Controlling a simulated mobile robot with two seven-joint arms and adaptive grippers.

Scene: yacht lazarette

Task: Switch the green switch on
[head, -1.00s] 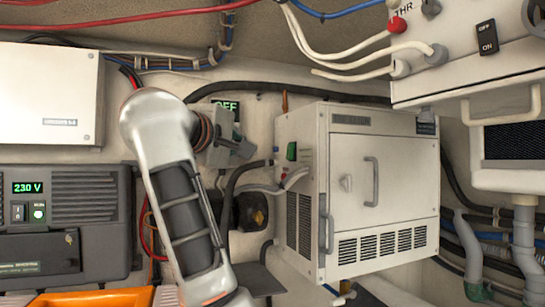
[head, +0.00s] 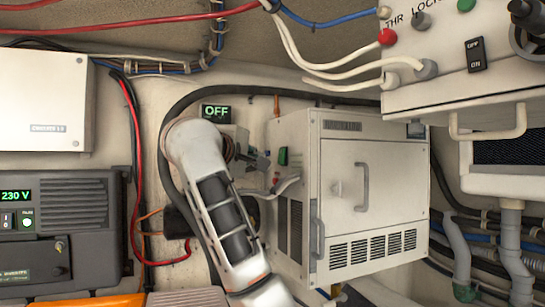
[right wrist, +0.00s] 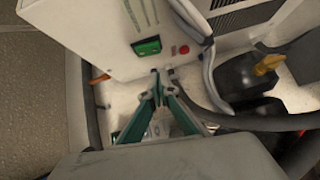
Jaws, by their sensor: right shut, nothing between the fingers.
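The green switch (head: 283,156) is a small rocker on the left side of the white cabinet (head: 375,180). It also shows in the right wrist view (right wrist: 147,46), set in a dark frame. My right gripper (head: 262,160) is just left of it in the head view. In the right wrist view my right gripper (right wrist: 158,78) is shut and empty, its tips below the switch and apart from it in the picture. A small display (head: 216,112) behind my right arm reads OFF in green. My left gripper is not in view.
A small red button (right wrist: 184,50) sits beside the green switch. A grey cable (head: 280,190) leaves the cabinet side close by. A black hose (head: 300,92) runs behind the cabinet. A grey unit (head: 65,235) at the left shows 230 V.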

